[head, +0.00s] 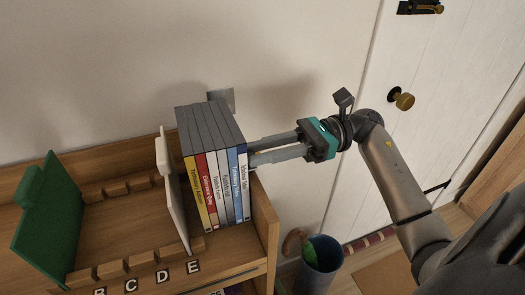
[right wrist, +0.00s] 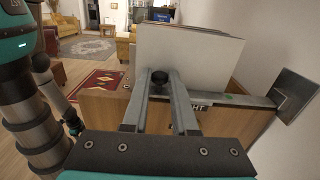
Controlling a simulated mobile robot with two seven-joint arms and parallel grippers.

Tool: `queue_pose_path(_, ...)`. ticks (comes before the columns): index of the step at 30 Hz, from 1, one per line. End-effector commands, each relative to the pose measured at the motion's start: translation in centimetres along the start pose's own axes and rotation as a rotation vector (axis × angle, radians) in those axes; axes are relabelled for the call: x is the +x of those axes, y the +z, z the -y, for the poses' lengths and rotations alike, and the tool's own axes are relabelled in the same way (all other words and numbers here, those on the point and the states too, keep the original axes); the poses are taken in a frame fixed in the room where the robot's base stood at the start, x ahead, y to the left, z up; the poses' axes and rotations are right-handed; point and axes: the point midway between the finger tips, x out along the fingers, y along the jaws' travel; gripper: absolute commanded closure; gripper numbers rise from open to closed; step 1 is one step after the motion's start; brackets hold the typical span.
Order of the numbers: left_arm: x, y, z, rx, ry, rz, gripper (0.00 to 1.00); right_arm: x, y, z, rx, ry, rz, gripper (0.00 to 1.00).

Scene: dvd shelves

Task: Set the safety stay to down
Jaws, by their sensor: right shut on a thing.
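My right gripper (head: 252,158) reaches in from the right, with its fingertips at the right end of the shelf, beside the DVD row. In the right wrist view the fingers (right wrist: 160,88) close on a round black knob (right wrist: 160,77). A grey metal bar (right wrist: 240,99), which looks like the safety stay, runs from near the knob to a square grey plate (right wrist: 297,94) by the wall. The plate also shows behind the DVDs in the head view (head: 226,97). Part of a label shows behind the right finger. My left gripper does not show clearly.
Several upright DVDs (head: 210,130) fill the shelf's right end, with a white divider (head: 172,190) at their left. A green bookend (head: 45,225) stands far left. The wooden shelf (head: 120,210) is bare between them. A dark bin (head: 318,268) stands below right, near a white door (head: 430,110).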

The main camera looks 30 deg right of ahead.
Motion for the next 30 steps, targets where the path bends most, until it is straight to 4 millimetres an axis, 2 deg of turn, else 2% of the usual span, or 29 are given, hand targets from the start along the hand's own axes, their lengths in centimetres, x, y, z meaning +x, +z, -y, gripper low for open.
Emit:
queue_pose_path(1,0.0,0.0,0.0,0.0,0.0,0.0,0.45,0.0,-0.4,-0.1,0.007,0.002,-0.008,1.0)
queue_pose_path(2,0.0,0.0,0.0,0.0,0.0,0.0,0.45,0.0,-0.4,-0.1,0.008,0.002,-0.009,0.7)
queue_pose_path(9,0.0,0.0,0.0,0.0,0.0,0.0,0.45,0.0,-0.3,-0.1,0.006,0.002,-0.006,0.45)
queue_pose_path(23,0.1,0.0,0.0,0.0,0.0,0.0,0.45,-0.5,-0.3,0.0,0.005,0.001,-0.005,0.45)
queue_pose_path(26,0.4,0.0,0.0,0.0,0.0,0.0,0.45,-1.8,-0.4,0.0,0.006,0.0,-0.007,0.45)
queue_pose_path(30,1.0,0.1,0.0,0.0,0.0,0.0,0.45,-4.9,-0.4,0.0,0.006,-0.002,-0.007,0.45)
